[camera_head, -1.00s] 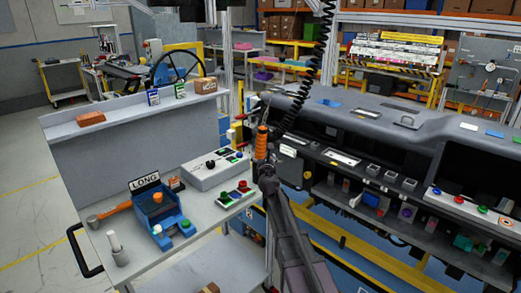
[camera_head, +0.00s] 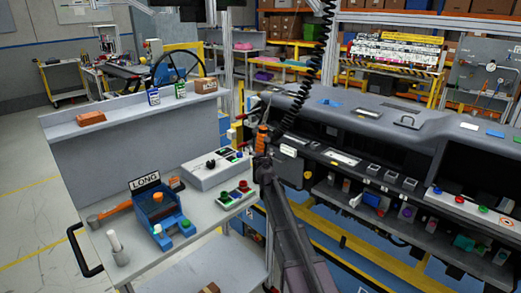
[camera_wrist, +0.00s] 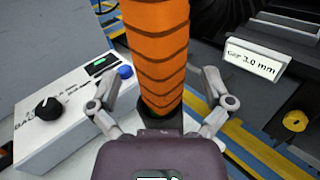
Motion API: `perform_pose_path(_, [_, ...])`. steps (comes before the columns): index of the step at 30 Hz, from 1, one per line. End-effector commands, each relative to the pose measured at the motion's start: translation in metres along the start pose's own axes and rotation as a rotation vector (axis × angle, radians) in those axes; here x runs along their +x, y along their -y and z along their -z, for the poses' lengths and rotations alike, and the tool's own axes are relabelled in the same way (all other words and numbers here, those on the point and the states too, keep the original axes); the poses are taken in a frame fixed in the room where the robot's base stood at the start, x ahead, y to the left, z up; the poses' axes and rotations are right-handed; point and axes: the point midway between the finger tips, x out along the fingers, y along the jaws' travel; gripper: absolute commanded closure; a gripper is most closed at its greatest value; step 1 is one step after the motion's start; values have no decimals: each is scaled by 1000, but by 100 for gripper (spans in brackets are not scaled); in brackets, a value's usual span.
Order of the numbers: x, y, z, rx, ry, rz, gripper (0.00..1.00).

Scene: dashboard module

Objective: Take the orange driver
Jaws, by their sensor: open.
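The orange driver (camera_head: 262,136) hangs upright below a black coiled cable in the head view. In the wrist view its ribbed orange body (camera_wrist: 158,50) fills the top middle, with a dark lower end just above my gripper's palm. My gripper (camera_wrist: 160,88) is open, with one finger on each side of the driver's lower part. A gap shows between the fingers and the orange body. In the head view my gripper (camera_head: 264,160) is at the driver's lower end, and its fingers are too small to make out.
A grey control box (camera_head: 205,172) with a knob and buttons stands on the bench to the left. The dashboard module (camera_head: 400,120) lies close on the right. A "GAP 3.0 mm" label (camera_wrist: 256,58) shows at right in the wrist view. The coiled cable (camera_head: 300,100) rises above the driver.

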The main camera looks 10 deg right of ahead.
Motion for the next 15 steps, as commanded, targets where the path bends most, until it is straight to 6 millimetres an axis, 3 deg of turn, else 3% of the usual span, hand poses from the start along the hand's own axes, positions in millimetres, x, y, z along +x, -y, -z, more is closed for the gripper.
perform_pose_path(4, [14, 0, 0, 0, 0, 0, 0])
perform_pose_path(15, [14, 0, 0, 0, 0, 0, 0])
